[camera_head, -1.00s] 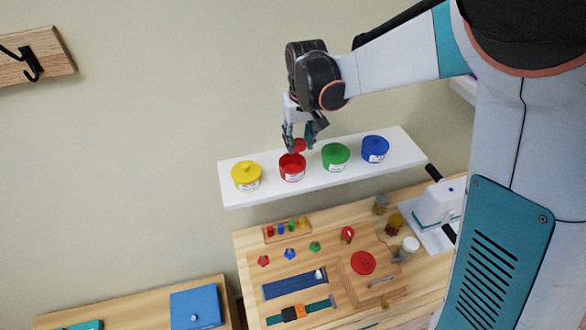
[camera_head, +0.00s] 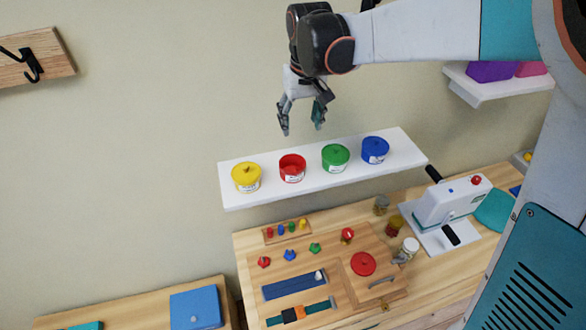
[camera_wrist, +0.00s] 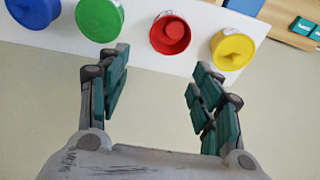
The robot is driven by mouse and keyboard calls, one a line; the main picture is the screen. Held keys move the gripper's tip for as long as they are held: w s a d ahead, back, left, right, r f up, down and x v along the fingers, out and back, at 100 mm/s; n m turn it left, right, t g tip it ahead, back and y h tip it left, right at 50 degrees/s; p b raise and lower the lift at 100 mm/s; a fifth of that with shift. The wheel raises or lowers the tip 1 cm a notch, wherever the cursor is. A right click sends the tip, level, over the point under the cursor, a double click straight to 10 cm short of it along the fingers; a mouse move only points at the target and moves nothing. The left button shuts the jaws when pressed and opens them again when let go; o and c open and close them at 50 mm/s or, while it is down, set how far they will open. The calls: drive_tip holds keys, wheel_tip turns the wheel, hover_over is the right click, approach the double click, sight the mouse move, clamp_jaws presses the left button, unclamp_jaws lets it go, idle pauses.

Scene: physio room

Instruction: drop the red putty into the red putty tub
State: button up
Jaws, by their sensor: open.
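The red putty tub (camera_head: 292,171) stands lidless on the white wall shelf, between the yellow and green tubs. In the wrist view the red putty (camera_wrist: 173,29) shows as a red lump inside the tub's rim (camera_wrist: 154,42). My gripper (camera_head: 301,129) is open and empty, above the shelf and clear of the red tub. In the wrist view its spread fingers (camera_wrist: 158,68) have nothing between them. A flat red disc, looking like a lid (camera_head: 363,263), lies on the table below.
The yellow tub (camera_head: 246,178), green tub (camera_head: 335,158) and blue tub (camera_head: 375,150) share the white shelf (camera_head: 405,151). Below, the wooden table (camera_head: 247,252) holds small coloured pieces, jars and a white device (camera_head: 450,207).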

drive_tip(key=shift+s+r, duration=0.2)
drive_tip(key=shift+r, duration=0.9)
drive_tip(key=shift+s+r, duration=0.15)
drive_tip(key=shift+r, duration=0.9)
drive_tip(key=s+d+f+t+b, duration=0.1)
drive_tip(key=s+d+f+b, duration=0.3)
drive_tip(key=s+f+b, duration=0.4)
drive_tip(key=s+d+f+m+t+b, duration=0.1)
drive_tip(key=s+d+f+b, duration=0.3)
drive_tip(key=s+f+b, duration=0.4)
drive_tip(key=s+d+f+m+t+b, duration=0.1)
drive_tip(key=s+d+f+t+b, duration=0.2)
drive_tip(key=s+f+b, duration=0.5)
wheel_tip(320, 180, down, 7)
drive_tip(key=d+b, duration=0.1)
drive_tip(key=b, duration=0.3)
drive_tip(key=shift+d+r, duration=0.15)
drive_tip(key=shift+d, duration=0.05)
